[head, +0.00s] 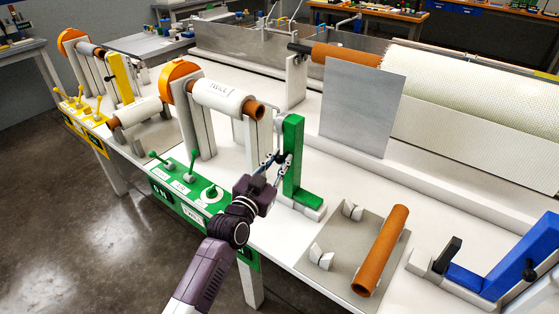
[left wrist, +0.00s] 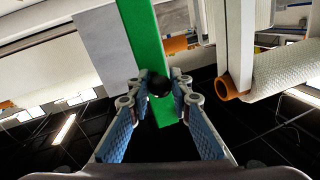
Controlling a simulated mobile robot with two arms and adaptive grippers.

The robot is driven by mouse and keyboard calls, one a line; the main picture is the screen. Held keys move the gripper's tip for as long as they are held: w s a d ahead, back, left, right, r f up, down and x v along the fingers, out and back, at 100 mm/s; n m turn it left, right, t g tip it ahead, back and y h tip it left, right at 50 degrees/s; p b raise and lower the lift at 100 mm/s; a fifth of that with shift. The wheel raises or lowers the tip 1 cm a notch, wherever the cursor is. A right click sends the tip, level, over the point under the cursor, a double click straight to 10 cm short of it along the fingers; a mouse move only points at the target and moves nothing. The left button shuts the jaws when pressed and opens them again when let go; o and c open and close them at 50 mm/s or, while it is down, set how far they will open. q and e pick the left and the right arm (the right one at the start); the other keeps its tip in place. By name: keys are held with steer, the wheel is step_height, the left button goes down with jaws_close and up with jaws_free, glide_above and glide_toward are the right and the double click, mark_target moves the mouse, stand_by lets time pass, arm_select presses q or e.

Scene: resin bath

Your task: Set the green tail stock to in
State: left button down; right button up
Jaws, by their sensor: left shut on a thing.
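The green tail stock (head: 292,152) is an upright green post on a foot on the white bench. It stands to the right of the brown core end (head: 258,112) of the green station's white roll (head: 222,98), with a gap between them in the head view. My left gripper (head: 278,160) is at the near side of the post. In the left wrist view the green post (left wrist: 143,38) rises ahead, and a black knob (left wrist: 158,86) on it sits between the fingertips (left wrist: 158,97). The gripper is shut on this knob. My right gripper is not in view.
A brown tube (head: 381,250) lies on a grey plate (head: 340,263) with small white blocks. A blue fixture (head: 505,262) stands at the right. The green control panel (head: 184,196) has levers, left of my arm. A yellow station (head: 122,75) is farther left.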

arm_select(q)
steer(key=w+a+b, duration=0.5)
steer(key=a, duration=0.2)
steer(key=shift+r, duration=0.15)
stand_by(0.3)
steer(key=c, duration=2.1)
jaws_free()
steer(key=o, duration=0.3)
steer(key=shift+w+a, duration=0.1)
steer(key=shift+a, duration=0.05)
steer(key=shift+o, duration=0.2)
